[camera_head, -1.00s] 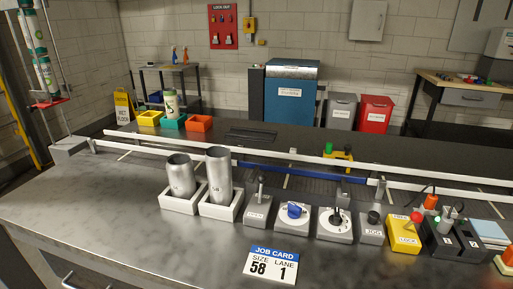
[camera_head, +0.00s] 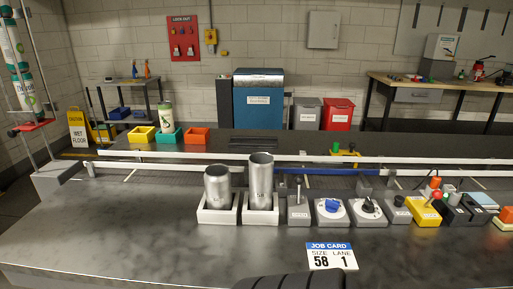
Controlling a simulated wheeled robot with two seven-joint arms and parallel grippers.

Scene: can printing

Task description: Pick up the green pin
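A small green pin (camera_head: 336,147) stands upright on a yellow holder (camera_head: 345,158) behind the white rails, right of the middle. A dark pin stands beside it on the same holder. The green pin is small in the picture, and its lower part is hard to make out.
Two metal cans (camera_head: 217,186) (camera_head: 261,183) stand in white trays (camera_head: 219,216) (camera_head: 261,218). Control boxes with knobs run right from there. A white rail (camera_head: 400,160) crosses before the holder. A job card (camera_head: 331,256) reads size 58, lane 1. The front left of the bench is clear.

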